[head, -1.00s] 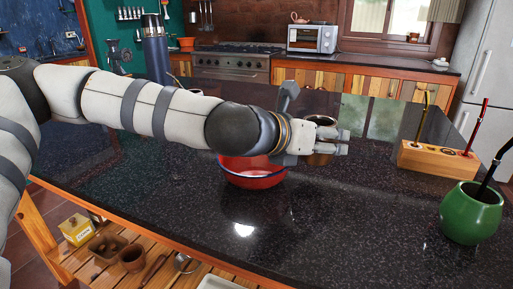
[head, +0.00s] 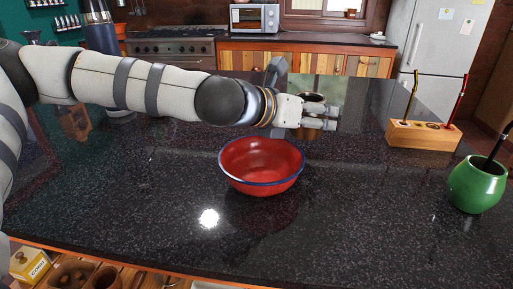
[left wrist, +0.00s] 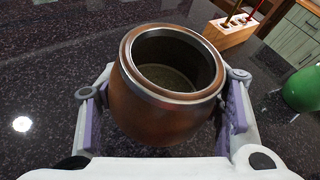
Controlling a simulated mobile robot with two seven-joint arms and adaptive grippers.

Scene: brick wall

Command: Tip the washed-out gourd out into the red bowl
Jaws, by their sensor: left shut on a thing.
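The brown gourd (left wrist: 160,112) with a metal rim is between the two fingers of my left gripper (head: 322,114), which is shut on it. In the left wrist view its mouth is open to the camera and the inside looks dark greenish; I cannot tell how much liquid is in it. My right gripper is out of view.
A wooden stand (head: 423,134) with thin straws is at the right. A green cup (head: 477,186) with a dark straw stands at the right edge. The dark counter (head: 350,215) is clear in front of and right of the bowl.

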